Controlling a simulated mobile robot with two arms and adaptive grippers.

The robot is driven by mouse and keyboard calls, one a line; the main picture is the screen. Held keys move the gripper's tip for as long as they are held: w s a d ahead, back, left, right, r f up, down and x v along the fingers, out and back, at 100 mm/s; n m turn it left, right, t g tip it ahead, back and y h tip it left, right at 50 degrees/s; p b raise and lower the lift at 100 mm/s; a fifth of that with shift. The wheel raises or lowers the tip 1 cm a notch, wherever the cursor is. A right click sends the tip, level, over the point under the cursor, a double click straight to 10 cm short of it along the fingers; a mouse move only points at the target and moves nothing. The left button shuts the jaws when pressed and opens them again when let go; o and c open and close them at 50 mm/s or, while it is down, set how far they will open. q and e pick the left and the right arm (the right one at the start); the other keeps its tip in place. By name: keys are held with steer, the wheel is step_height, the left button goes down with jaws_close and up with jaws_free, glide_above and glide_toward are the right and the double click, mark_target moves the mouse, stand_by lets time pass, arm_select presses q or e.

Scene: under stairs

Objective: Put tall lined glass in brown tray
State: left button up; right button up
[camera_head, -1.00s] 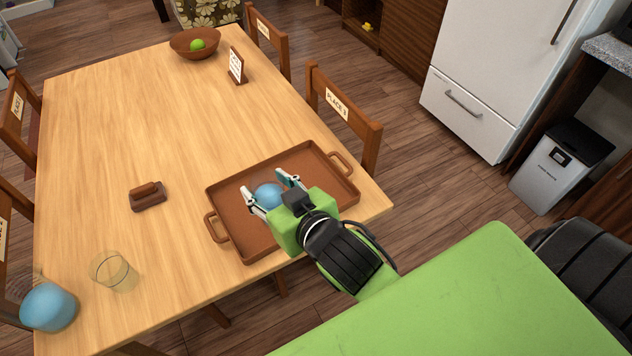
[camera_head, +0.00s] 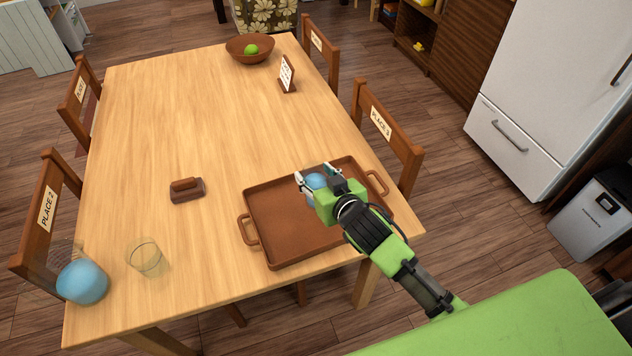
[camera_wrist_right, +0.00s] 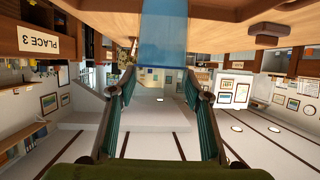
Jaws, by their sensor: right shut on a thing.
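The brown tray (camera_head: 290,235) lies at the table's near right corner, with a raised rim and two handles. My right gripper (camera_head: 316,181) is over its far part, shut on a blue see-through glass (camera_head: 315,183). In the right wrist view the blue glass (camera_wrist_right: 163,38) is a tall straight cylinder between the two fingertips (camera_wrist_right: 162,60); I cannot make out lines on it. The gripper hides part of the glass, and I cannot tell whether its base touches the tray. A clear glass (camera_head: 147,258) stands on the table left of the tray. My left gripper is out of view.
A round blue thing (camera_head: 83,282) is at the table's left edge, with a faint see-through shape behind it. A brown wooden holder (camera_head: 187,190), a sign stand (camera_head: 287,75) and a bowl (camera_head: 250,50) with a green fruit stand on the table. The tray's left part is clear.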

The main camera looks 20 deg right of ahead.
steer(key=shift+w+d+f, duration=0.15)
steer(key=shift+w+f, duration=0.35)
steer(key=shift+f, duration=1.5)
steer(key=shift+f, duration=0.1)
steer(key=o, duration=1.6)
steer(key=shift+s+f, duration=0.1)
steer(key=shift+f, duration=0.05)
steer(key=v, duration=1.2)
steer(key=shift+b, duration=0.45)
